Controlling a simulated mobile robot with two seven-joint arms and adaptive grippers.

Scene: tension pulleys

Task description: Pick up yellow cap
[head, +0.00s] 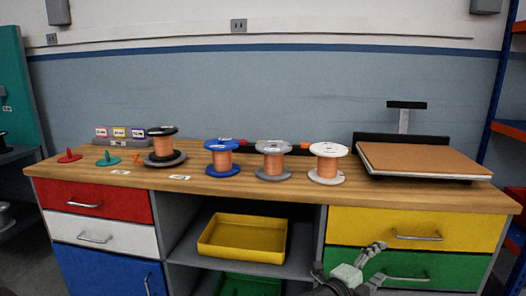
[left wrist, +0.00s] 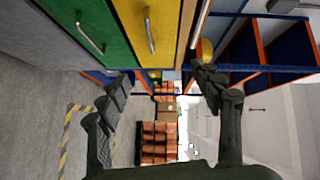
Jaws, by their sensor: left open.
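I cannot make out a yellow cap for certain in the head view. In the left wrist view a small rounded yellow-orange shape (left wrist: 207,49) shows beyond one finger, near the blue and orange shelving; I cannot tell if it is the cap. My left gripper (head: 348,259) is low in front of the bench's right-hand drawers, below the worktop. It also shows in the left wrist view (left wrist: 161,74), with its fingers spread wide and nothing between them. My right gripper is not in view.
The wooden workbench (head: 250,192) carries several copper spools, including a blue one (head: 222,160), red and teal pieces on the left, and a flat board (head: 415,160) on the right. A yellow tray (head: 242,239) sits on the open shelf. Drawers close beside my left gripper are shut.

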